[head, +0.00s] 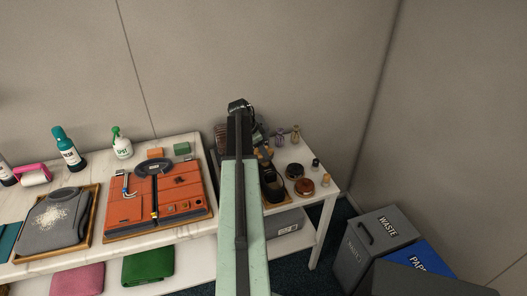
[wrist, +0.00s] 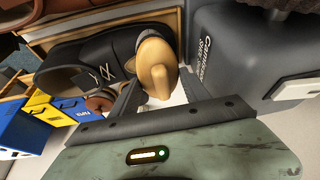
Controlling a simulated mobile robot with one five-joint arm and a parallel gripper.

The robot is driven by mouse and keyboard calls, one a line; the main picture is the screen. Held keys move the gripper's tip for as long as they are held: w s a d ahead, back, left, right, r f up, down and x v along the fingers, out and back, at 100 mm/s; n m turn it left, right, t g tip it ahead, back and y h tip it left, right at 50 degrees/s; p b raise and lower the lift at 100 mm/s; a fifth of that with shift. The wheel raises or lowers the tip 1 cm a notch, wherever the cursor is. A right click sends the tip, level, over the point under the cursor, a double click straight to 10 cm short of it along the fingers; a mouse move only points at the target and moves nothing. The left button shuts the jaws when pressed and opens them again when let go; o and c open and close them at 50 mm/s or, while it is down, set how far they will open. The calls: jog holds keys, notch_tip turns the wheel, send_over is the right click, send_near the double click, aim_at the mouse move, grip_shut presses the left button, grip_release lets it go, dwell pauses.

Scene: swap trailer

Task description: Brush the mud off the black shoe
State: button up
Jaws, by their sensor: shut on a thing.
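The black shoe (wrist: 85,60) with pale laces lies in a wooden-edged tray (wrist: 98,14) in the wrist view. It also shows partly in the head view (head: 273,190), on the small white table. My gripper (wrist: 160,84) is shut on a tan wooden brush (wrist: 156,66) with a dark bristle edge. The brush is beside the shoe's right end in the wrist view; I cannot tell whether it touches. I cannot make out mud on the visible part of the shoe. My arm hides the gripper's fingers and part of the shoe in the head view.
Shoe polish tins (head: 304,187) and small bottles (head: 279,137) stand close by on the white table (head: 326,188). A grey waste bin (head: 377,240) is at the right. A marble table (head: 100,243) with an orange case (head: 160,195) is at the left. The wall is close behind.

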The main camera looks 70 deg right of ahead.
jog(key=shift+w+d+f, duration=0.25)
jog(key=shift+w+d, duration=0.5)
jog(key=shift+d, duration=0.2)
jog(key=shift+r, duration=0.15)
jog(key=shift+s+a+r, duration=0.1)
jog(key=shift+s+a, duration=0.5)
jog(key=shift+a, duration=0.2)
jog(key=shift+s+a+r, duration=0.1)
jog(key=shift+s+a, duration=0.5)
jog(key=shift+a, duration=0.15)
jog(key=shift+s+a, duration=0.75)
jog(key=shift+a, duration=0.15)
jog(key=shift+s+a, duration=0.7)
jog(key=shift+a, duration=0.2)
notch_tip(320, 180, up, 6)
jog(key=p, duration=0.6)
jog(key=shift+w+d, duration=0.2)
jog(key=shift+d, duration=0.15)
jog(key=shift+r+p, duration=0.1)
jog(key=shift+p, duration=0.2)
